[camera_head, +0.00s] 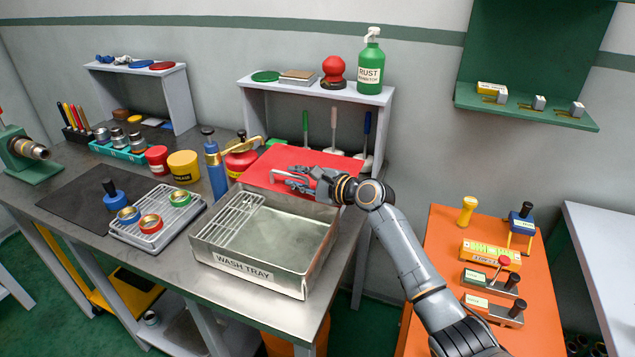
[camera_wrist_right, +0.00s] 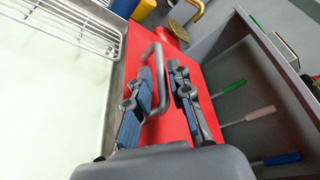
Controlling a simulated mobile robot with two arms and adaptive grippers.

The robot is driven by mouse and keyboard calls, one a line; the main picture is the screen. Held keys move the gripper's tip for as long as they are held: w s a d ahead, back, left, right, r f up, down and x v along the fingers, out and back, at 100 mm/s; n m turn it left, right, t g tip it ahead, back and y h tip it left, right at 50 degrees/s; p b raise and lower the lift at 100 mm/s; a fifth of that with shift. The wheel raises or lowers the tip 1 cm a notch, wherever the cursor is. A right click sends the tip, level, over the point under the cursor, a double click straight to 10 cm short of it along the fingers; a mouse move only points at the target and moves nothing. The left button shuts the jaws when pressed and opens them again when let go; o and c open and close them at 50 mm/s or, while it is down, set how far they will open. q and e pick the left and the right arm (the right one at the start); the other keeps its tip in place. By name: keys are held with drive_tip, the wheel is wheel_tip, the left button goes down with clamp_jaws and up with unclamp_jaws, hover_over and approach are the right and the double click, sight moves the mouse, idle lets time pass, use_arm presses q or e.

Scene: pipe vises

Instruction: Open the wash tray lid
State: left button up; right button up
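The wash tray (camera_head: 248,276) is an open metal box on the bench. Its inside shows, with a wire rack (camera_head: 228,220) at the left. The red lid (camera_head: 318,160) stands raised and leaning back at the tray's rear edge. It also fills the middle of the right wrist view (camera_wrist_right: 200,150). The lid's grey bar handle (camera_wrist_right: 160,62) lies between the fingers of my right gripper (camera_wrist_right: 165,95). The fingers are apart, with a gap beside the bar. In the head view my right gripper (camera_head: 290,180) is at the lid's face. My left gripper is not in view.
A rack of rings (camera_head: 158,228) sits left of the tray. An orange table (camera_head: 440,235) is at the right.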

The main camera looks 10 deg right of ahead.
drive_tip(key=v, duration=0.9)
